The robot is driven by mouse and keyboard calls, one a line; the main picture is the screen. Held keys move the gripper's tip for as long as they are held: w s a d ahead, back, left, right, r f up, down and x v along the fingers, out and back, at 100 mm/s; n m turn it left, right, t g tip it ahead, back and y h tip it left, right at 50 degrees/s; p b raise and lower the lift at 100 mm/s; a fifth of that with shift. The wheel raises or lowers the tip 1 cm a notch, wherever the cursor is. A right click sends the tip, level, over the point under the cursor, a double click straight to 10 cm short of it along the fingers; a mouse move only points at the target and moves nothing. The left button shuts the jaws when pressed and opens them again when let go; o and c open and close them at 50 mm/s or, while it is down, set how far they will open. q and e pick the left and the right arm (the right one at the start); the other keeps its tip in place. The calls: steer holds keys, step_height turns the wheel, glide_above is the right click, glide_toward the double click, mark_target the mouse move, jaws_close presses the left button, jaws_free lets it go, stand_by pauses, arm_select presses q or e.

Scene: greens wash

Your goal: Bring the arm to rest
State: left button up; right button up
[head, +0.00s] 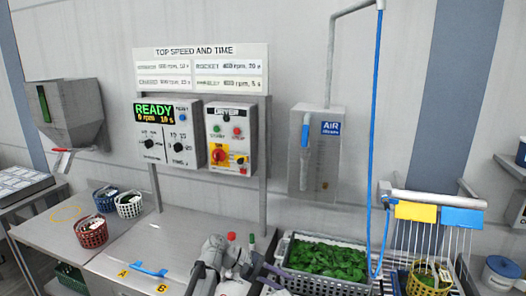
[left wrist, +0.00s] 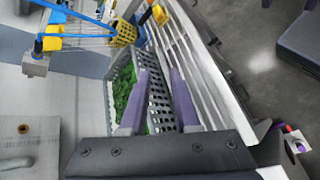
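My left gripper (head: 275,273) is at the bottom middle of the head view, its purple fingers beside the near left corner of a grey perforated basket (head: 318,284) of green leaves (head: 325,260). In the left wrist view the two purple fingers (left wrist: 161,74) stand apart with nothing held between them. The basket (left wrist: 160,103) and leaves (left wrist: 124,92) show beyond and between the fingers; whether the fingers touch the basket I cannot tell. My right gripper does not show clearly in either view.
Red (head: 91,232), blue (head: 105,198) and white (head: 129,205) small baskets stand on the left counter. A blue handle (head: 149,269) lies on the lid between A and B. A yellow basket (head: 428,280) stands at right, below a rack. A blue hose (head: 372,150) hangs beside the basket.

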arm_select(q)
steer(key=s+a+f+m+t+y, duration=0.1)
steer(key=s+a+f+m+y, duration=0.4)
steer(key=a, duration=0.6)
steer(key=s+a+f+m+t+y, duration=0.1)
steer(key=s+a+f+m+y, duration=0.1)
steer(key=s+a+f+y, duration=0.75)
steer(key=s+d+r+m+g+h, duration=0.1)
steer(key=s+d+r+m, duration=0.2)
steer(key=d, duration=0.6)
steer(key=shift+s+r+m, duration=0.2)
steer(key=shift+r+m, duration=0.25)
steer(key=shift+m, duration=0.15)
